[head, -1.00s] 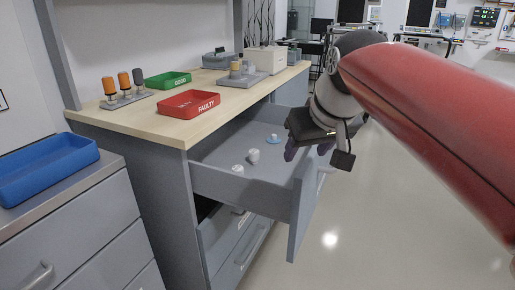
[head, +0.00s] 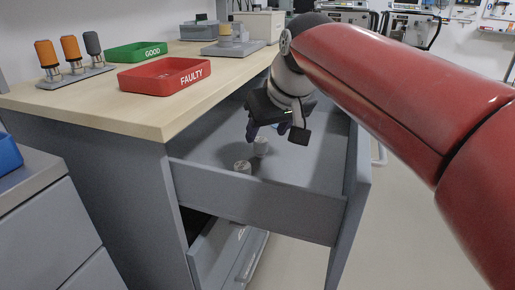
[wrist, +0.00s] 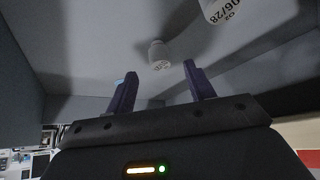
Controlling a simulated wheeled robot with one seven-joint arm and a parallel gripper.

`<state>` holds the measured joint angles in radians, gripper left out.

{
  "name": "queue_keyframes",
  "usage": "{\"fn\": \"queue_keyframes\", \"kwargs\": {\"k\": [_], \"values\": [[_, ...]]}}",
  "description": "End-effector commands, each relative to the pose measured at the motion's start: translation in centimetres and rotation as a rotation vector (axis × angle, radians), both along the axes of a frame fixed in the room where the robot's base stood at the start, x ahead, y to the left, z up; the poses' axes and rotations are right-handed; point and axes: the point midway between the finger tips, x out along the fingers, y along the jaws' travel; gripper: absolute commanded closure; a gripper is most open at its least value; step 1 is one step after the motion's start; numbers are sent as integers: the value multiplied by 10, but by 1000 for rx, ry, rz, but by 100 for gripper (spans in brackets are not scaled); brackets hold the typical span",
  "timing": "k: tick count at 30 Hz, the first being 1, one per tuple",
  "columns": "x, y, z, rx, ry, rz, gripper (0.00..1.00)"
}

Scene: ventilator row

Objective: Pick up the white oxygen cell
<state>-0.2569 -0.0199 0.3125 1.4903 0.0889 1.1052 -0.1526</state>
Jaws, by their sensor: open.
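The nearer white cell (head: 243,166) is close to the drawer's front wall. In the wrist view, one white cell (wrist: 158,56) is beyond the gap between my purple fingers (wrist: 160,72). A larger-looking white cell (wrist: 222,10) at the top right is cut off and marked "O2" and "06/28". My gripper is open and empty, over the drawer. A small blue bit (wrist: 119,82) shows by the left finger.
A wooden-topped bench (head: 110,105) stands above the drawer, with a red FAULTY tray (head: 165,78) and a green GOOD tray (head: 136,52). The drawer walls surround the cells. A blue tray (head: 8,155) is at the left edge.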

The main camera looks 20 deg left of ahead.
Motion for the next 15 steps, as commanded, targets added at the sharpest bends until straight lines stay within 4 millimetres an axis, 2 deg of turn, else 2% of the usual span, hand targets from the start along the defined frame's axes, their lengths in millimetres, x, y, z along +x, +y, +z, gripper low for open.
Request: {"fn": "queue_keyframes", "kwargs": {"k": [15], "values": [[28, 23, -48, 1, 1, 1, 46]]}}
